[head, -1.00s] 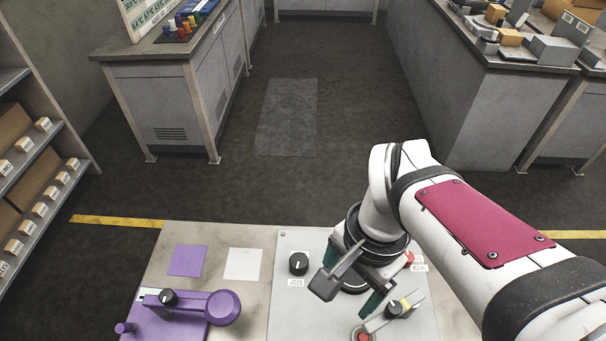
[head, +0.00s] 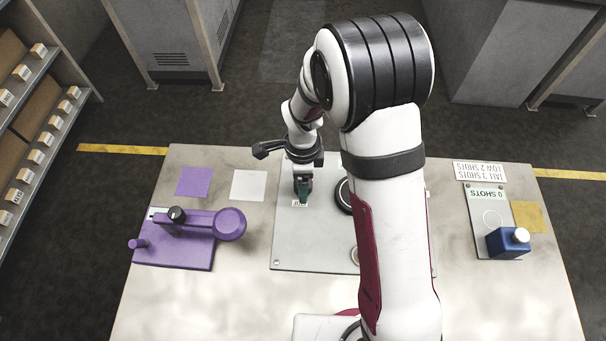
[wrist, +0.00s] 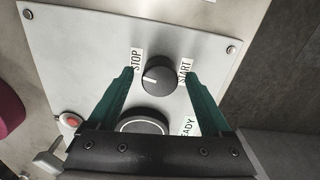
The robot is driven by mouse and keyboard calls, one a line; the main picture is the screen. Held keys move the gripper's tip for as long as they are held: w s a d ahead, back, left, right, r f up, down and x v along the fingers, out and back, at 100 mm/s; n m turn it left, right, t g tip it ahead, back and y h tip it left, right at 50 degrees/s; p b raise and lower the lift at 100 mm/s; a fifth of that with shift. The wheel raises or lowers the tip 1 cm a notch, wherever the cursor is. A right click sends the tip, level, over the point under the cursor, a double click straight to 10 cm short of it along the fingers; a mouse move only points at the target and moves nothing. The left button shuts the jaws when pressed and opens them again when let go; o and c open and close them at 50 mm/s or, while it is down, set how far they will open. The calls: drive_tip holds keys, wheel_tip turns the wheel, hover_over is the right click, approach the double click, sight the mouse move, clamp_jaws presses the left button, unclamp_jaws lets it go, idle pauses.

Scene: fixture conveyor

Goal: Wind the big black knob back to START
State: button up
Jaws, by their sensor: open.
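A black knob (wrist: 158,75) with a white pointer line stands on the grey panel (wrist: 85,50) in the wrist view. A STOP label (wrist: 136,60) is at its left and a START label (wrist: 184,72) at its right. The pointer line lies on the knob's left part, on the STOP side. My gripper (wrist: 158,73) is open, its green fingertips on either side of the knob in the picture; I cannot tell whether they touch it. In the head view my gripper (head: 303,196) is low over the panel's upper left and hides the knob.
A larger dark-rimmed round part (wrist: 142,126) sits beside the knob, partly hidden by my gripper. A red button (wrist: 70,120) is near the panel edge. A purple fixture (head: 180,248) stands left. A blue block (head: 505,243) with a white top stands right. The front left table is clear.

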drive_tip(key=shift+f, duration=0.45)
clamp_jaws()
